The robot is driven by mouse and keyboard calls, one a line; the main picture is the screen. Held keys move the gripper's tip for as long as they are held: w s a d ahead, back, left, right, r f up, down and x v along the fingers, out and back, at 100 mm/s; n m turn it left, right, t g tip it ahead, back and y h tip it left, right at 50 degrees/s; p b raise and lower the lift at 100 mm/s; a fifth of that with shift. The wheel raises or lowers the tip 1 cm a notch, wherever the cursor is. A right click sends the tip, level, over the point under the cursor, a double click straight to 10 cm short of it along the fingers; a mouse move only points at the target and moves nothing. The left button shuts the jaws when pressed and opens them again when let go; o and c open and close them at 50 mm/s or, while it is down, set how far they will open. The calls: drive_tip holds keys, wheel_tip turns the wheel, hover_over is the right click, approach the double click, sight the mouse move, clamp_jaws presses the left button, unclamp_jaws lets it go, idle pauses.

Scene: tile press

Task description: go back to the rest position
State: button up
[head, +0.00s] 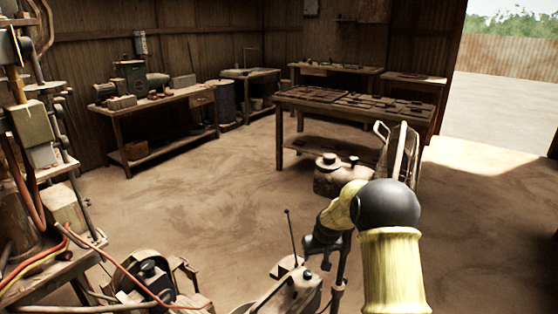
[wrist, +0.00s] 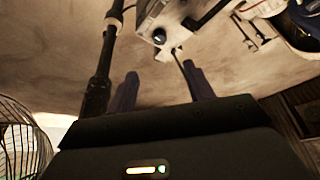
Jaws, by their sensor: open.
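My gripper (wrist: 162,85) shows in the wrist view with its two dark fingers spread apart and nothing between them. A grey machine block (wrist: 190,18) with a dark round knob and a thin rod lies beyond the fingertips; I cannot tell the distance. In the head view my yellow arm with its black joint reaches in from the lower right. Its far end is beside a grey machine (head: 290,292) with an upright thin lever. The fingers are not clear in the head view.
A dark upright rod (wrist: 98,85) stands close to the left finger. A wire cage (wrist: 20,145) is at lower left. Beyond are a rusty tank (head: 340,180), a workbench (head: 310,97) and a left bench (head: 165,105). The floor (head: 190,200) at centre left is clear.

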drive_tip(key=s+r+m+g, duration=0.1)
drive_tip(key=s+r, duration=0.2)
drive_tip(key=s, duration=0.8)
drive_tip(key=s+r, duration=0.3)
drive_tip(key=s, duration=0.7)
drive_tip(key=s+r+m+g, duration=0.1)
drive_tip(key=s+r, duration=0.2)
drive_tip(key=s, duration=0.8)
drive_tip(key=w+p+v, duration=0.2)
drive_tip(key=p+v, duration=0.8)
drive_tip(key=p, duration=0.1)
drive_tip(key=w+a+r+p+v, duration=0.1)
drive_tip(key=w+p+v, duration=0.1)
drive_tip(key=p+v, duration=0.8)
drive_tip(key=shift+a+r+h+p, duration=0.3)
drive_tip(key=shift+r+p, duration=0.1)
drive_tip(key=shift+r, duration=0.25)
drive_tip(key=shift+w+f, duration=0.1)
drive_tip(key=shift+w, duration=0.1)
